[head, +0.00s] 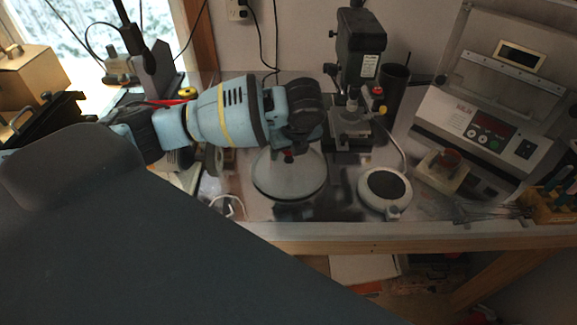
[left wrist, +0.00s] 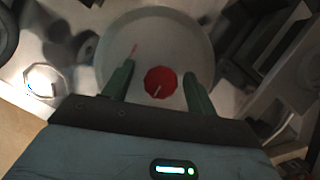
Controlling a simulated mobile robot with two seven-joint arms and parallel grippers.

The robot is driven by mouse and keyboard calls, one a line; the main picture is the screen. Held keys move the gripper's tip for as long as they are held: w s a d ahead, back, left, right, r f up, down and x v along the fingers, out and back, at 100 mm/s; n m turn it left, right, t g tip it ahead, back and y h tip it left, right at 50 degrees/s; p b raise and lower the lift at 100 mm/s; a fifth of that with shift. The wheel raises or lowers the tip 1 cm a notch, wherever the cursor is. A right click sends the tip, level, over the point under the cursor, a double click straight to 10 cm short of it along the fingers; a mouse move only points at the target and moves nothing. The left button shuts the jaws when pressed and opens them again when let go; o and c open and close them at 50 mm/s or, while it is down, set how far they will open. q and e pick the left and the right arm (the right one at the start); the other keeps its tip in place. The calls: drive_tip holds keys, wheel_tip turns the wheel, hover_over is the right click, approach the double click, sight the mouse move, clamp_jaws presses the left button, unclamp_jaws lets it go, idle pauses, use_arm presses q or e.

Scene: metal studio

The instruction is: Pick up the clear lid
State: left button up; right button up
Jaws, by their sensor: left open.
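The clear lid (head: 288,184) is a round, pale, see-through disc with a red knob (head: 288,156), at the middle of the metal bench. My left arm comes in from the left and its gripper (head: 298,142) is above the lid, partly hiding the knob. In the left wrist view the lid (left wrist: 150,28) fills the upper middle. The open green fingers of the left gripper (left wrist: 157,92) lie on either side of the red knob (left wrist: 160,80), with a gap on both sides. My right gripper is not in view.
A black microscope-like device (head: 358,60) stands behind the lid. A small round white device with a dark top (head: 384,189) is to its right. Farther right are a machine with a raised cover (head: 480,130) and a tool holder (head: 552,205). The bench's wooden front edge (head: 400,244) is close.

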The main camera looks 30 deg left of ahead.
use_arm(q)
drive_tip(key=shift+w+a+f, duration=0.1)
drive_tip(key=shift+f, duration=0.15)
drive_tip(key=shift+c, duration=0.3)
clamp_jaws()
drive_tip(key=shift+r, duration=0.15)
wheel_tip(320, 180, up, 10)
drive_tip(key=shift+f, duration=0.1)
idle(0.3)
